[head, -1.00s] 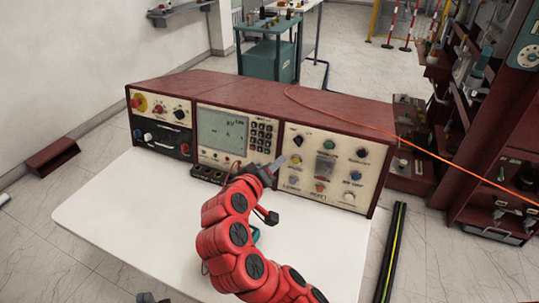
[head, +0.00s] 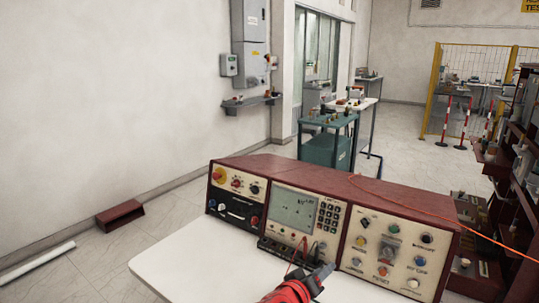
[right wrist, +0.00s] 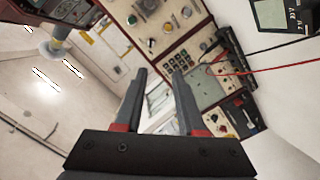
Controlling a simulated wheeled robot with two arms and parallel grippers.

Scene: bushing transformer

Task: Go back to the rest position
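My right gripper (head: 322,272) shows at the bottom of the head view, at the end of my red arm, in front of the control console (head: 345,186). In the right wrist view its two dark fingers (right wrist: 160,76) stand apart with nothing between them. The console's panel, with its display (right wrist: 204,88) and knobs, lies beyond the fingers. My left gripper is not in view.
The console stands on a white table (head: 190,262) with bare room at the left. Red and black leads (right wrist: 240,72) run near the console in the right wrist view. An orange cable (head: 440,217) crosses the console's top. A teal cart (head: 327,146) stands behind.

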